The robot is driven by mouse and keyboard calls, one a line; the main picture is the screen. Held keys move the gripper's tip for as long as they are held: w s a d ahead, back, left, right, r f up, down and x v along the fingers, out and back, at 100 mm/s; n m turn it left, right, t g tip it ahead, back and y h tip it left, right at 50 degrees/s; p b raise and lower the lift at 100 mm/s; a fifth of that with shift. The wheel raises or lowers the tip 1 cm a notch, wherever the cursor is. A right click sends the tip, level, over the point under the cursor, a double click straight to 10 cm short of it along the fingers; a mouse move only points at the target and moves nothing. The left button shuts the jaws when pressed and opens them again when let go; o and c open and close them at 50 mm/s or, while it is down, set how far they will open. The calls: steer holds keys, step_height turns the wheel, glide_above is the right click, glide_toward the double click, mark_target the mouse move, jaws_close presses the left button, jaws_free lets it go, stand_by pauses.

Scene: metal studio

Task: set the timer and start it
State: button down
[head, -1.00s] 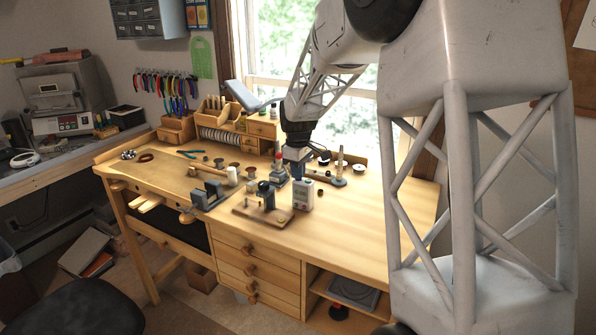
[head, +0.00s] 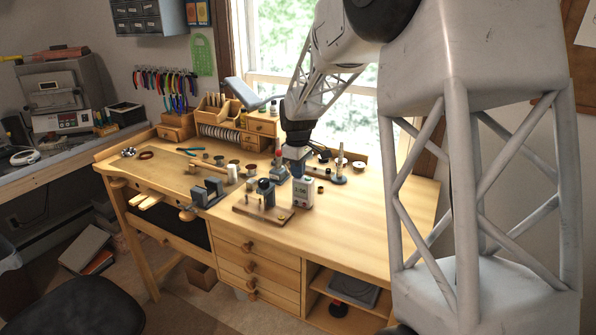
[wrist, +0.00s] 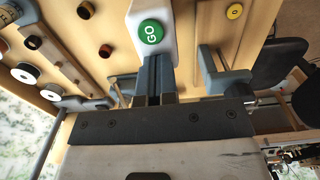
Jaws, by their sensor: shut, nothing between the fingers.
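The timer (head: 304,194) is a small white upright box on the workbench. Its display shows dark digits on a bright ground, too small to read for certain. In the wrist view, its white top (wrist: 137,18) carries a round green button (wrist: 151,31) marked GO. My gripper (head: 297,172) is over the timer's top in the head view. In the wrist view my gripper (wrist: 155,58) has its dark fingers together and empty, with tips close beside the GO button. I cannot tell whether they touch the timer.
The wooden workbench (head: 370,222) is clear to the right of the timer. A small device on a wooden base (head: 264,205) stands just left of the timer. A grey vise (head: 207,193), spools and small tools lie further left and behind.

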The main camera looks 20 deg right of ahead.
step_height(320, 180, up, 14)
steer(key=shift+w, duration=0.15)
stand_by(0.3)
steer(key=shift+s+r, duration=0.2)
steer(key=shift+r, duration=0.05)
stand_by(0.9)
steer(key=shift+f, duration=0.1)
step_height(320, 180, down, 14)
steer(key=shift+r, duration=0.1)
stand_by(0.9)
